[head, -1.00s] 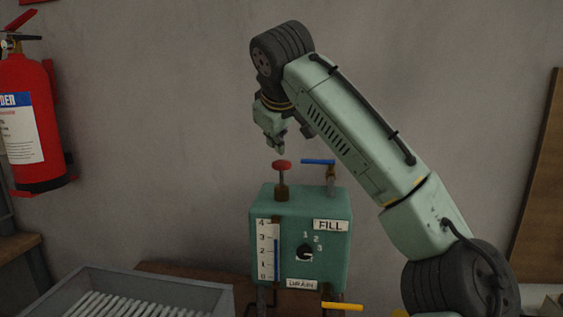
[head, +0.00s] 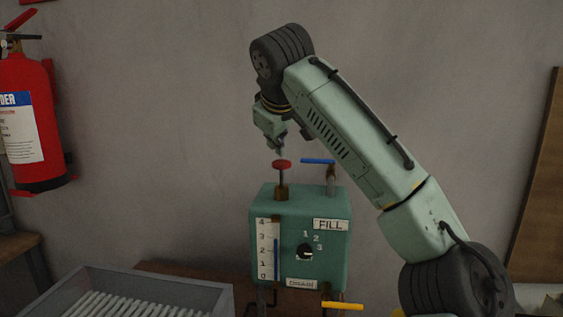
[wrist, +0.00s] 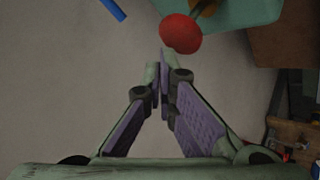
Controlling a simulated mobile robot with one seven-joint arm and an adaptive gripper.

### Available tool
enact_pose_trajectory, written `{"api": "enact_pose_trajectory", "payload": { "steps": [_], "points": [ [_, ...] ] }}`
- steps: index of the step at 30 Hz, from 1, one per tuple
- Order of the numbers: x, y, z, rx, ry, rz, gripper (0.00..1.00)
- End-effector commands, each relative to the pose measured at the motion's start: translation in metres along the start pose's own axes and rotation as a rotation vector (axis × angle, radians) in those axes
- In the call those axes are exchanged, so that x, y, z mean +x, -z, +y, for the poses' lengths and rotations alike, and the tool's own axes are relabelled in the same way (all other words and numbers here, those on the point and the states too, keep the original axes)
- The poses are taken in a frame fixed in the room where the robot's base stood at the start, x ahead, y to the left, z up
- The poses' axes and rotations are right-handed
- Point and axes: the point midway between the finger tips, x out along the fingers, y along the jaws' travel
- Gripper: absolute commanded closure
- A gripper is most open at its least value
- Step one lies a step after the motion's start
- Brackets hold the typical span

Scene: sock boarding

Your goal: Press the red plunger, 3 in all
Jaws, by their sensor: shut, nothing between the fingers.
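The red plunger (head: 281,164) is a round red knob on a thin rod, standing up from the top left of the green box (head: 327,262). Its rod is visible above the brass collar, so the knob stands clear of the box top. My gripper (head: 279,152) is shut and empty, just above the knob in the head view. In the wrist view the closed fingertips (wrist: 160,58) lie close beside the red knob (wrist: 181,33). I cannot tell whether they touch it.
A blue lever (head: 318,161) stands right of the plunger on the box top. A yellow lever (head: 342,306) sticks out below. The box front has a 0 to 4 gauge (head: 268,248) and a dial (head: 305,252). A grey crate (head: 215,300) is at lower left. A fire extinguisher (head: 30,120) hangs on the wall.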

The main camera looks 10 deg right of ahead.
Motion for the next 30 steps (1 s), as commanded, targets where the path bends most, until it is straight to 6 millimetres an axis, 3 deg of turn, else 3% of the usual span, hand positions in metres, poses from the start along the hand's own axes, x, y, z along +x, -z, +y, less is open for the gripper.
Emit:
{"api": "enact_pose_trajectory", "payload": {
  "steps": [30],
  "points": [
    [0.007,-0.0051,-0.0054,0.0,0.001,0.0,1.0]
  ]
}}
